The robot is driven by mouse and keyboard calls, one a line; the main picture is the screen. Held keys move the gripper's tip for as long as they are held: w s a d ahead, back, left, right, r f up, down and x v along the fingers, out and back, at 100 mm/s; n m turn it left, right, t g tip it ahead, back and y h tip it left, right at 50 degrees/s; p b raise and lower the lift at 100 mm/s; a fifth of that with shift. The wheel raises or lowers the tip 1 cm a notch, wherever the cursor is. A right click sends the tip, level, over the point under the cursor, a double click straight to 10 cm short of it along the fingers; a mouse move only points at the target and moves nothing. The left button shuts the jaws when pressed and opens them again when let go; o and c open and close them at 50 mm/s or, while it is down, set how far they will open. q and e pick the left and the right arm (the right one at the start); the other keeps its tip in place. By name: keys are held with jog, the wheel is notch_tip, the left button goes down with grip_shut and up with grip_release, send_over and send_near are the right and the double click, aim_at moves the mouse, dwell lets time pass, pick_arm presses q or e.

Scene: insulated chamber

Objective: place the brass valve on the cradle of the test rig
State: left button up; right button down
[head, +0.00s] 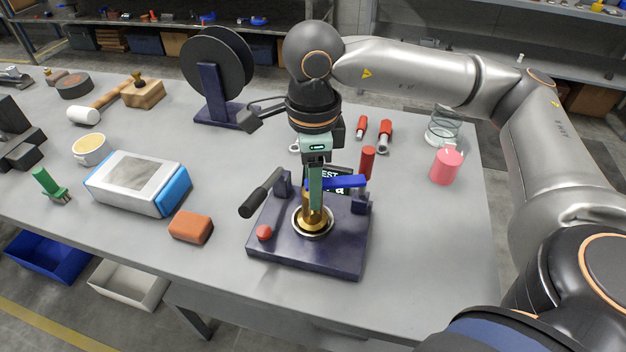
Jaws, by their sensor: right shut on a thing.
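The test rig (285,250) is a dark purple base plate with two side posts, a black-handled lever, a red knob and a ring-shaped cradle (312,232) in the middle. The brass valve (309,215) is upright at the cradle's ring, with its blue lever handle (345,183) pointing right. My right gripper (315,192) comes down from above and is shut on the valve. Its fingers hide part of the valve. I cannot tell whether the valve rests fully in the ring. My left gripper is not in view.
Left of the rig are an orange-brown block (190,227), a white-and-blue instrument (138,182) and a green brush (48,184). A black reel (217,75) stands behind. A pink cup (446,165) and a glass jar (443,126) stand right. The table's right front is clear.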

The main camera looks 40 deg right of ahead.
jog(key=shift+f, duration=0.1)
jog(key=shift+c, duration=1.8)
grip_release()
notch_tip(320, 180, up, 12)
jog(key=p, duration=0.1)
jog(key=shift+p, duration=0.3)
